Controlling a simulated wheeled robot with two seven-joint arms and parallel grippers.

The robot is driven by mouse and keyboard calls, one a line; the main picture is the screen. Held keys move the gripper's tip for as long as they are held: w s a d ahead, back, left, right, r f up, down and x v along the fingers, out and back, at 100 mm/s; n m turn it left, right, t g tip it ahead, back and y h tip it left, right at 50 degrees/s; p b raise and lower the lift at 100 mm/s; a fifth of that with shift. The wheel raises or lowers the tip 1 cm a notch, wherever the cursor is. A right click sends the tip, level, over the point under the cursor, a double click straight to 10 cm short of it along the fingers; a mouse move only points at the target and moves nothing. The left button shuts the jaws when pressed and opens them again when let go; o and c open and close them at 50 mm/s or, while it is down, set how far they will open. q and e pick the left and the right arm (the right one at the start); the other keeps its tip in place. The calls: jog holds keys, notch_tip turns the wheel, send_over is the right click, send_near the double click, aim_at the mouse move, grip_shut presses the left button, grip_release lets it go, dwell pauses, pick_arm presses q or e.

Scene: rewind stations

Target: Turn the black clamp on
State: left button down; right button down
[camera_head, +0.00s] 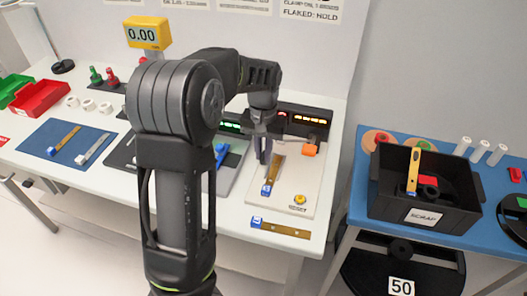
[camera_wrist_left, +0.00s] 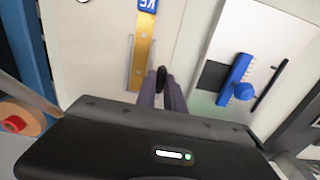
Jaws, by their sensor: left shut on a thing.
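My left gripper (camera_head: 264,148) points down at the white board (camera_head: 308,180) on the bench. In the left wrist view my left gripper (camera_wrist_left: 162,88) is shut on the black clamp (camera_wrist_left: 162,75), a small dark upright piece between its fingertips. In the head view the clamp is hidden by the gripper and arm. A brass strip (camera_wrist_left: 145,38) with a blue tag lies on the board beside the clamp. The strip also shows in the head view (camera_head: 276,168). My right gripper is not in view.
An orange block (camera_head: 309,149) and a yellow knob (camera_head: 299,199) are on the board. Another brass strip (camera_head: 280,229) lies at the bench's front edge. A blue clamp (camera_wrist_left: 236,82) stands on the neighbouring plate. A black scrap bin (camera_head: 387,205) stands on the blue table at right.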

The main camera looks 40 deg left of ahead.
pick_arm(q)
jog(key=shift+m, duration=0.3)
dwell(0.5)
jog(key=m, duration=0.7)
jog(key=shift+m+b, duration=0.3)
jog(key=shift+m, duration=0.1)
jog(key=m, duration=0.4)
jog(key=shift+m, duration=2.5)
jog(key=c, duration=1.4)
grip_release()
jog(key=shift+c, duration=0.2)
jog(key=shift+r, duration=0.1)
